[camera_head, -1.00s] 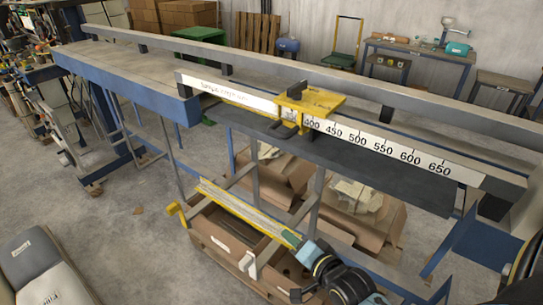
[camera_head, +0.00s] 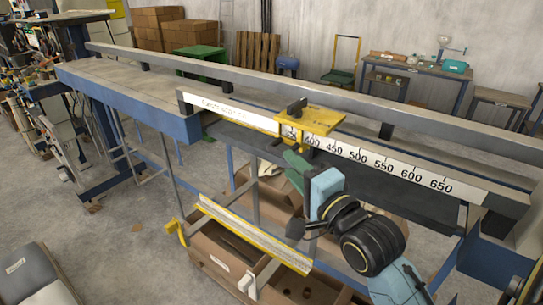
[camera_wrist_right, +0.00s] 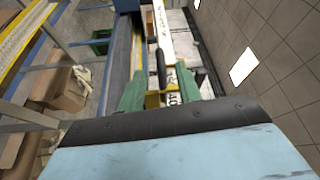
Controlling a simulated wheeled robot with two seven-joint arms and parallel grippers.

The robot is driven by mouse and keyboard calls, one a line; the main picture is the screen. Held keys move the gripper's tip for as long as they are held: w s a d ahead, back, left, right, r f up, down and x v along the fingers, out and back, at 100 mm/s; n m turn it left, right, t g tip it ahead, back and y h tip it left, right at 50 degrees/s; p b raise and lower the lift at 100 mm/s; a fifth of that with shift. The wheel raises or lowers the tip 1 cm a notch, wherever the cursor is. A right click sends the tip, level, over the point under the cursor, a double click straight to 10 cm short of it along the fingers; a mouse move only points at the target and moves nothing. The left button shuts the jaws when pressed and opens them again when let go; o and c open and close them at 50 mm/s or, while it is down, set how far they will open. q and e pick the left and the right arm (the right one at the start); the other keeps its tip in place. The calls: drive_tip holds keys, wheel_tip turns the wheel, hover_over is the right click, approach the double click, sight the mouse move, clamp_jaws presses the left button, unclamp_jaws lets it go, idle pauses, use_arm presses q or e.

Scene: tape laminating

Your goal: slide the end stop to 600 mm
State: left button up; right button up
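The end stop is a yellow block (camera_head: 318,122) with a black knob on top, sitting on the rail at the left end of the visible numbers, just left of the 400 mark. The white scale (camera_head: 398,170) runs right from it, with 600 and 650 near its right end. My right gripper (camera_head: 292,164) has green fingers and is just in front of and below the stop. In the right wrist view its fingers (camera_wrist_right: 160,92) are apart, with the stop's black handle (camera_wrist_right: 161,68) and yellow part in line with the gap. Contact cannot be told. My left gripper is not in view.
The rail (camera_head: 450,135) behind the scale runs the bench's length. The scale right of the stop looks clear. A yellow-edged bar (camera_head: 250,235) and cardboard boxes (camera_head: 215,262) lie below the bench, near my right arm.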

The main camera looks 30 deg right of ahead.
sight(275, 150)
drive_tip(key=w, duration=0.3)
drive_tip(key=w+p, duration=0.1)
drive_tip(key=w, duration=0.4)
drive_tip(key=shift+w+r, duration=0.3)
drive_tip(key=shift+c, duration=0.2)
clamp_jaws()
